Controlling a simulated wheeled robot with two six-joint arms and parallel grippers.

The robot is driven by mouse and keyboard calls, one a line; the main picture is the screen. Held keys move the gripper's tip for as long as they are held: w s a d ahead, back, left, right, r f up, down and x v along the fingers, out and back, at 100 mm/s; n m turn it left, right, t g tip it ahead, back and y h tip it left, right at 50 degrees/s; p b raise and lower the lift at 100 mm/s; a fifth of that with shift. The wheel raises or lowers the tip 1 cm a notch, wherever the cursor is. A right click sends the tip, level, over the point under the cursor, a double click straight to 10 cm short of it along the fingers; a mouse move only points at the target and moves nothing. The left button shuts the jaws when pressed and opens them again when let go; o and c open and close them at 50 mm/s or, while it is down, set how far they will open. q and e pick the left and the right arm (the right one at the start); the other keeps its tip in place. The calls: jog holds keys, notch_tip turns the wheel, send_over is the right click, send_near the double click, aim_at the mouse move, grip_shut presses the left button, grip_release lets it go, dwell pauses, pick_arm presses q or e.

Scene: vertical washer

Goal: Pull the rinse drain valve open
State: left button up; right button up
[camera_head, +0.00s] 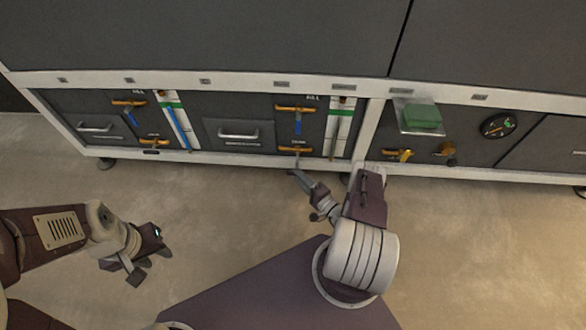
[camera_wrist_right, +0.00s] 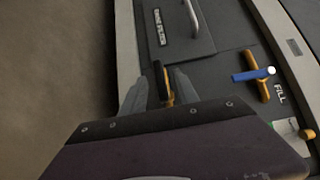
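The panel right of centre in the head view has a lower yellow T-shaped valve handle (camera_head: 295,150), which I take as the rinse drain valve; its label is too small to read surely. My right gripper (camera_head: 299,174) is just below and in front of this handle. In the right wrist view the handle (camera_wrist_right: 168,97), seen nearly end-on, lies between the two fingers of the right gripper (camera_wrist_right: 160,92). The fingers stand apart with narrow gaps beside it; contact cannot be told. My left gripper (camera_head: 150,264) is empty and open above the floor, away from the machine.
An upper fill handle (camera_head: 295,109) with a blue part sits above; it also shows in the wrist view (camera_wrist_right: 258,77). A grey drawer (camera_head: 238,132) and a level gauge (camera_head: 339,128) flank the valves. A similar left panel has another lower handle (camera_head: 153,141). The floor in front is clear.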

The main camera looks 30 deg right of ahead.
jog(key=shift+p+v, duration=0.5)
jog(key=shift+v, duration=1.45)
